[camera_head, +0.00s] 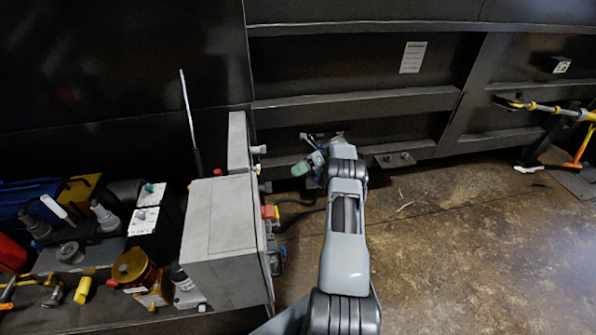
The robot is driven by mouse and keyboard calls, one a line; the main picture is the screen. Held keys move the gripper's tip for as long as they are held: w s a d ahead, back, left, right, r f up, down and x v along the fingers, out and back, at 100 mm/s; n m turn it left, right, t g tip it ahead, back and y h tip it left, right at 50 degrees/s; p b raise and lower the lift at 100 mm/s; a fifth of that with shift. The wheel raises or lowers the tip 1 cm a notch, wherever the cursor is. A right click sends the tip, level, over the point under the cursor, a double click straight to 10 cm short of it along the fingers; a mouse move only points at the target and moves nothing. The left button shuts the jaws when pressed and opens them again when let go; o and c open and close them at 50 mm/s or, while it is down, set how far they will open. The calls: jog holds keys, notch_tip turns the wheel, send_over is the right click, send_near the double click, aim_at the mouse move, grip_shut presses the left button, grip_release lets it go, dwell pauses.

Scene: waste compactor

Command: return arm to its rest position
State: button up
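My arm reaches forward from the bottom middle of the head camera view, over the floor and just right of a grey control box (217,235). My gripper (311,160) is at the far end of the arm, near the dark compactor wall (350,65). It is small and partly hidden by the wrist, so I cannot tell whether its fingers are open or shut. A green rounded part (301,168) shows beside it; I cannot tell whether it is held.
A bench (120,322) on the left holds bottles, tools and an amber jar (133,268). The control box has a red and yellow switch (270,212) facing the arm. A yellow-handled bar (545,108) is at the right. The brown floor (480,250) right of the arm is mostly clear.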

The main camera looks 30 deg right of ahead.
dwell(0.5)
notch_tip(320, 180, down, 6)
jog(key=s+n+h, duration=0.2)
jog(key=n, duration=0.2)
jog(key=s+a+r+n+h+p, duration=0.4)
jog(key=s+a+r+n, duration=0.3)
jog(key=r, duration=0.5)
jog(key=s+a+r+n+t+h+p, duration=0.1)
jog(key=s+a+r+n+h+p, duration=0.3)
jog(key=r, duration=0.9)
jog(key=s+a+r+n+t+h+p, duration=0.1)
jog(key=s+a+r+n+h+p, duration=0.3)
jog(key=s+a+r+n, duration=0.7)
jog(key=a+r+n+p, duration=0.1)
jog(key=n+p, duration=0.1)
jog(key=shift+a+r+n+h, duration=0.25)
jog(key=shift+a+n+h, duration=0.1)
jog(key=shift+n+h, duration=0.05)
jog(key=shift+s, duration=0.1)
